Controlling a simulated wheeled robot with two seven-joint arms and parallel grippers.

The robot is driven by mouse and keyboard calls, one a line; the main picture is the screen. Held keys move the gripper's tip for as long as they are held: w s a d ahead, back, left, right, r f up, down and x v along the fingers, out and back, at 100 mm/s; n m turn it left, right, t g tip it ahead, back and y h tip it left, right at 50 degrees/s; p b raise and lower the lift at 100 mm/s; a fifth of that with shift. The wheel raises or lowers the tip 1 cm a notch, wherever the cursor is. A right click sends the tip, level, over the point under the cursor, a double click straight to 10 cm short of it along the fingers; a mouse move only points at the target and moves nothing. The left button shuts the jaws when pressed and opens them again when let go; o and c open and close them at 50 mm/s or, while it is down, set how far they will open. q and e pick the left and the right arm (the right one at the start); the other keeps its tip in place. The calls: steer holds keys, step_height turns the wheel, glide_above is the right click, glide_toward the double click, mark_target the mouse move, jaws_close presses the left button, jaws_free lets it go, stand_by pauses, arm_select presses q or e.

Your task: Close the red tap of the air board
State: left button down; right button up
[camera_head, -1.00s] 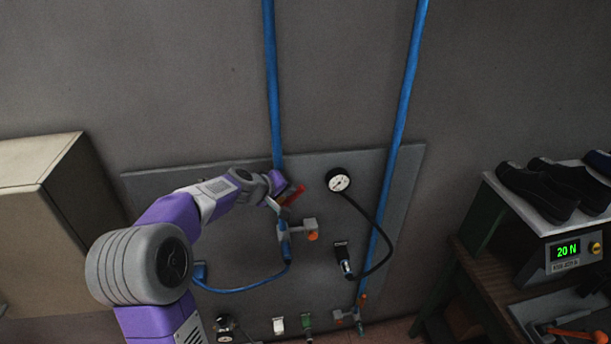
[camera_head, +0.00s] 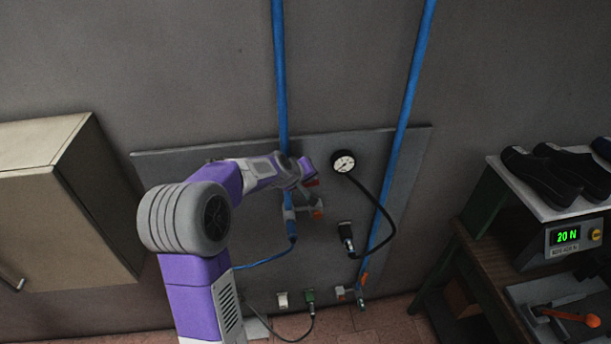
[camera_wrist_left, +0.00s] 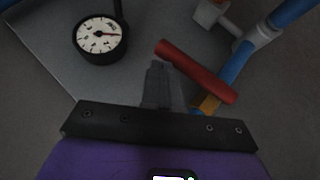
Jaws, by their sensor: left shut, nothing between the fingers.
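The air board (camera_head: 385,165) is a grey panel on the wall. In the left wrist view the red handle (camera_wrist_left: 195,70) is a bar lying at an angle across the blue pipe (camera_wrist_left: 237,62). My left gripper (camera_wrist_left: 157,68) is shut and empty, with its tips just left of the handle. I cannot tell whether they touch it. My right gripper is not in view.
A beige cabinet (camera_head: 60,200) stands left.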

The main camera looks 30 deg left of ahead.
arm_select(q)
steer(key=shift+w+d+f+b, duration=0.25)
steer(key=shift+f+b, duration=0.05)
steer(key=shift+f, duration=0.25)
stand_by(0.4)
steer(key=r+p, duration=0.3)
steer(key=r, duration=0.1)
steer(key=shift+w+a+r, duration=0.1)
steer(key=shift+w+a, duration=0.1)
steer(key=shift+w, duration=0.05)
steer(key=s+d+r+p, duration=0.3)
steer(key=s+r+p, duration=0.1)
steer(key=r, duration=0.4)
steer(key=shift+d, duration=0.35)
steer(key=shift+r, duration=0.1)
